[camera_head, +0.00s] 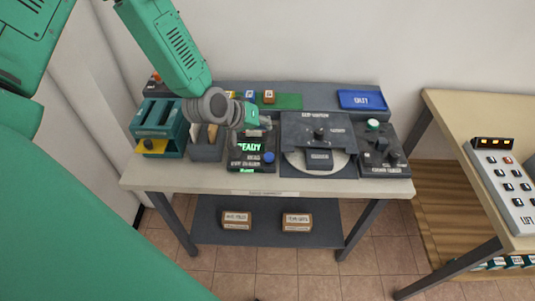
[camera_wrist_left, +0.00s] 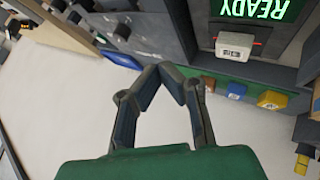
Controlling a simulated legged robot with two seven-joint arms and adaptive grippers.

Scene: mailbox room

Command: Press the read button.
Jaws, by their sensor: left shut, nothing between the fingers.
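A dark reader unit (camera_head: 238,180) with a green lit READY display (camera_head: 249,147) stands on the table. A round blue button (camera_head: 269,157) is at its lower right; small lettering beside it is hard to read. The READY display (camera_wrist_left: 252,9) shows upside down in the left wrist view, with a small white labelled block (camera_wrist_left: 234,46) beside it. My left gripper (camera_head: 265,121) is above the back of the unit, apart from the blue button. In the left wrist view its fingers (camera_wrist_left: 172,70) meet at the tips, with nothing between. My right gripper is out of view.
A turntable-like machine (camera_head: 300,130) and a knobbed box (camera_head: 385,168) stand right of the reader. A teal slotted box (camera_head: 160,118) is left. Small coloured blocks (camera_head: 268,96) and a blue tray (camera_head: 362,99) lie behind. A keypad panel (camera_head: 503,183) is on another table.

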